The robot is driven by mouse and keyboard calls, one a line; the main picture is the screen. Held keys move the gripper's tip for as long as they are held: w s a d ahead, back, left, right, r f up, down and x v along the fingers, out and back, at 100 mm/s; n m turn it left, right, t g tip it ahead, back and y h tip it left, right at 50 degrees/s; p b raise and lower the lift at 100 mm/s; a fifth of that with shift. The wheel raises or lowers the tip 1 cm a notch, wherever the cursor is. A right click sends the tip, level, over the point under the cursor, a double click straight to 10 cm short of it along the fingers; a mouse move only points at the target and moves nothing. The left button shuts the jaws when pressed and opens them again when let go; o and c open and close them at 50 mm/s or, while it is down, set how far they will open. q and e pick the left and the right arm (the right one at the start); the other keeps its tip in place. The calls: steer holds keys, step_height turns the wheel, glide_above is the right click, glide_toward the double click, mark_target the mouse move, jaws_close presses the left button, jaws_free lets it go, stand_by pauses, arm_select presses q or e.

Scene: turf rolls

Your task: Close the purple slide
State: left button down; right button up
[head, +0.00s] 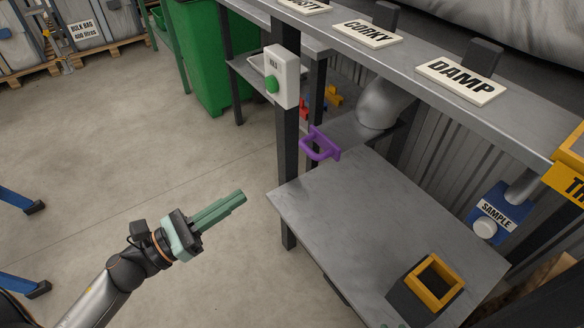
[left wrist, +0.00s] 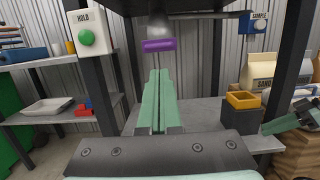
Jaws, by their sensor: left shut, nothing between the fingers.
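The purple slide's handle (head: 320,145) sits at the front end of a flat grey plate. The plate sticks out from under a grey spout (head: 378,105) below the upper shelf. In the left wrist view the purple handle (left wrist: 158,45) is beyond and above my fingertips. My left gripper (head: 241,197) is shut and empty, below and left of the handle in the head view, apart from it. Green fingers of my right gripper (left wrist: 283,121) show at the right of the left wrist view; their opening is unclear.
A grey table (head: 350,205) below the slide carries a yellow square frame (head: 434,283). A dark post with a white HOLD box (head: 281,78) and green button stands left of the handle. Labels line the upper shelf (head: 340,45). Floor around my left gripper is clear.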

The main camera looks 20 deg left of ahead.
arm_select(q)
steer(key=p, duration=0.2)
glide_toward(323, 144)
steer(key=shift+w+d+r, duration=0.55)
steer(key=shift+w+d, duration=0.15)
steer(key=shift+w, duration=0.2)
steer(key=shift+w+d, duration=0.1)
steer(key=shift+w, duration=0.05)
steer(key=x, duration=0.3)
steer(key=f+x, duration=0.1)
steer(key=shift+w+d+r+b, duration=0.15)
steer(key=shift+w+b, duration=0.1)
steer(key=shift+b, duration=0.15)
steer(key=shift+w+d, duration=0.2)
steer(key=shift+r, duration=0.1)
